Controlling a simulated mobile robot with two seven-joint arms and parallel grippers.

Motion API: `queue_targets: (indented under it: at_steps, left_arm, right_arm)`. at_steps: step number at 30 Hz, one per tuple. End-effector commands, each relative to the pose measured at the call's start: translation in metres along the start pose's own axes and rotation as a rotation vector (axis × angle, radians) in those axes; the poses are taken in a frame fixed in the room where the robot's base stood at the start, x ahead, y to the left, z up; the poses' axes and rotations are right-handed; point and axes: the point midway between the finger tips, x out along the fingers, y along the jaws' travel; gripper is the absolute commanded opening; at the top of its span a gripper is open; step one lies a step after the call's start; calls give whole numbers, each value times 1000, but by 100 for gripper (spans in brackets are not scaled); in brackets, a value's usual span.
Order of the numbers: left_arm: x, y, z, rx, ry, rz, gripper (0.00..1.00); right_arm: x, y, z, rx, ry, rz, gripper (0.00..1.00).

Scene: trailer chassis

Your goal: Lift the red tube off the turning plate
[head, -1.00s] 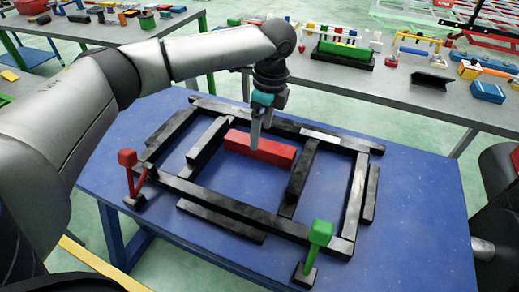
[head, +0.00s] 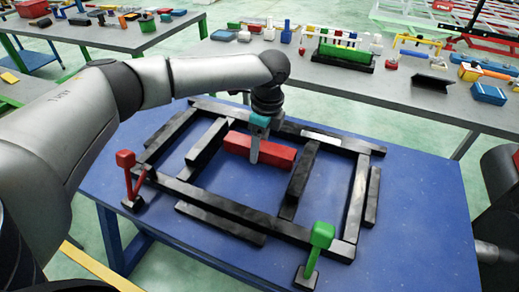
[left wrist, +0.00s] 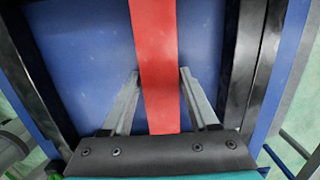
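The red tube (head: 278,154) is a long bar with square sides. It lies inside the black chassis frame (head: 225,203), between two inner black bars. My left gripper (head: 254,160) points down at the tube near its middle. In the left wrist view, the open fingers (left wrist: 159,74) stand on either side of the red tube (left wrist: 155,50), with narrow gaps between them and it. No separate turning plate can be made out under the tube. My right gripper is not in view.
The frame lies on a blue table (head: 415,215). A red upright clamp (head: 127,170) stands at its left corner and a green one (head: 320,240) at the front right. Behind is a grey bench (head: 400,95) with several parts. The table's right side is clear.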

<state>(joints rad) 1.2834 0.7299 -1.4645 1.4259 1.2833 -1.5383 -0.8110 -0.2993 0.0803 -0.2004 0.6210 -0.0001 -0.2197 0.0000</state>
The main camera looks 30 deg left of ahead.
Motion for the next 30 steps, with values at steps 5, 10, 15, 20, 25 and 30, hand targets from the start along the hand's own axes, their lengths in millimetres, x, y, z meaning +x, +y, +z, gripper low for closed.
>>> queue_targets:
  at_steps: [5, 10, 15, 20, 25, 30]
  left_arm:
    - [0, 0, 0, 0, 0, 0, 39]
    - [0, 0, 0, 0, 0, -1, 20]
    - [0, 0, 0, 0, 0, -1, 1]
    - [0, 0, 0, 0, 0, -1, 0]
    - [-1, -1, 0, 0, 1, -3, 0]
    - [-2, -1, 0, 0, 1, -3, 0]
  right_arm:
    - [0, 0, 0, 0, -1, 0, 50]
    - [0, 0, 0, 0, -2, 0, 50]
    - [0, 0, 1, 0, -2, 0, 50]
    - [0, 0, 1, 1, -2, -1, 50]
    - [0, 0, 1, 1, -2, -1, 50]
    - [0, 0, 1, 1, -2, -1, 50]
